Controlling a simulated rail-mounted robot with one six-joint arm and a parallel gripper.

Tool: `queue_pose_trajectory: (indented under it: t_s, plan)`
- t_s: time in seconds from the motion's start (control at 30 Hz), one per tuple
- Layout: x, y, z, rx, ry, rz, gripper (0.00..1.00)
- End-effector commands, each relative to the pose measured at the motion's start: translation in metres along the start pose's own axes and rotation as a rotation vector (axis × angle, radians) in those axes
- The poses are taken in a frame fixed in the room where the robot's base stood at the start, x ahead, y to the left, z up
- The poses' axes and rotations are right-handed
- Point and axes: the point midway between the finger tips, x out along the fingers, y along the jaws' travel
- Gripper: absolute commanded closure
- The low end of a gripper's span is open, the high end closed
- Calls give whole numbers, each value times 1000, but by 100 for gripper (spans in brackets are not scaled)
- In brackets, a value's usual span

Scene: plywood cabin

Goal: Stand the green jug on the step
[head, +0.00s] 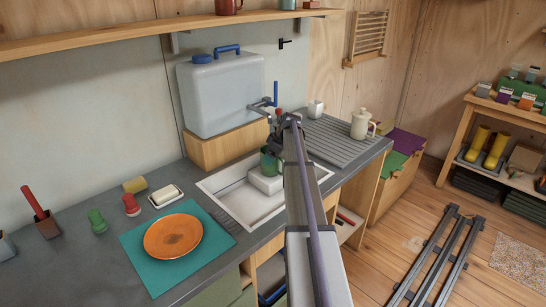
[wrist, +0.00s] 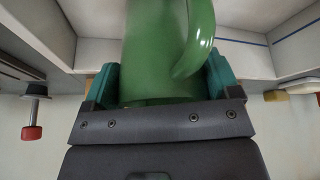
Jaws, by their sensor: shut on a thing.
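The green jug (head: 268,162) is in the sink area, right at the white step (head: 266,182), a pale block in the basin. My gripper (head: 276,142) reaches down from above and is shut on the jug. In the wrist view the jug (wrist: 155,50) fills the middle between the teal fingers of my gripper (wrist: 162,84), with its handle to the right. My arm hides part of the jug and step in the head view. I cannot tell whether the jug's base touches the step.
The white sink (head: 225,182) surrounds the step. A water container (head: 222,95) with a tap (head: 262,104) stands behind it on a wooden block (head: 225,148). A cream pot (head: 361,124) and a cup (head: 316,109) stand at the ribbed drainer (head: 340,143). An orange plate (head: 173,236) lies left.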

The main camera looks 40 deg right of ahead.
Motion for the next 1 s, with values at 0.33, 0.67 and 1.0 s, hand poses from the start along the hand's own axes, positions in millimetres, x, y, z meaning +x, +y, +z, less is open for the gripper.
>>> queue_pose_trajectory:
  t_s: [0.33, 0.67, 1.0]
  plan:
    - [2, 0, 1, 0, 0, 0, 0]
    - [-19, 0, -3, 1, 0, 0, 0]
    - [-108, 0, -5, 2, 0, 0, 0]
